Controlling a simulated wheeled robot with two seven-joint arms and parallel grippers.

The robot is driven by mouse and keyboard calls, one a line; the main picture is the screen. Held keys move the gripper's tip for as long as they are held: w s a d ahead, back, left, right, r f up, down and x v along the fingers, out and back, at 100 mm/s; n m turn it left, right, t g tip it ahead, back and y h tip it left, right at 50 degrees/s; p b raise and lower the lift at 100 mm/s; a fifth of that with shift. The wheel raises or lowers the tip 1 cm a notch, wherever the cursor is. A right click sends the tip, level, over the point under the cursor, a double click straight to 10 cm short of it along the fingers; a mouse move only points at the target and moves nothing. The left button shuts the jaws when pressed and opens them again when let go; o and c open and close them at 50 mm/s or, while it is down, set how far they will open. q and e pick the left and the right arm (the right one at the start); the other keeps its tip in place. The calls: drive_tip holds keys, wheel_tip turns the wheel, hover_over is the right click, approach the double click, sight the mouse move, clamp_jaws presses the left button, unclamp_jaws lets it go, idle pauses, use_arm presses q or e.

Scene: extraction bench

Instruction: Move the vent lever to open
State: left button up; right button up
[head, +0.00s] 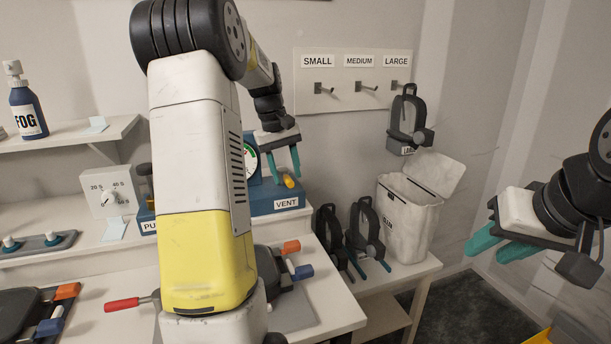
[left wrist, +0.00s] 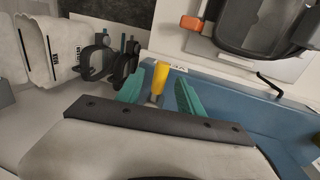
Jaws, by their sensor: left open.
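The vent lever has a yellow handle (head: 289,181) and sits at the right end of a blue unit (head: 262,200), above a white label reading VENT (head: 286,204). My left gripper (head: 284,164) is open just above and behind the handle. In the left wrist view the yellow handle (left wrist: 160,78) shows between the two teal fingers of the left gripper (left wrist: 160,92), nearer the left finger; whether either finger touches it I cannot tell. My left arm hides much of the blue unit. My right gripper (head: 490,243) is at the right, its teal fingers apart, with nothing between them.
A gauge (head: 251,162) is partly hidden by my left arm. A dial box (head: 109,192) stands to the left. A black device with orange and blue tabs (head: 285,268) lies in front.

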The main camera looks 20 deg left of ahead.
use_arm(q)
drive_tip(key=shift+w+d+f, duration=0.1)
drive_tip(key=shift+f, duration=0.5)
drive_tip(key=shift+c, duration=0.2)
clamp_jaws()
drive_tip(key=shift+r, duration=0.1)
idle(0.8)
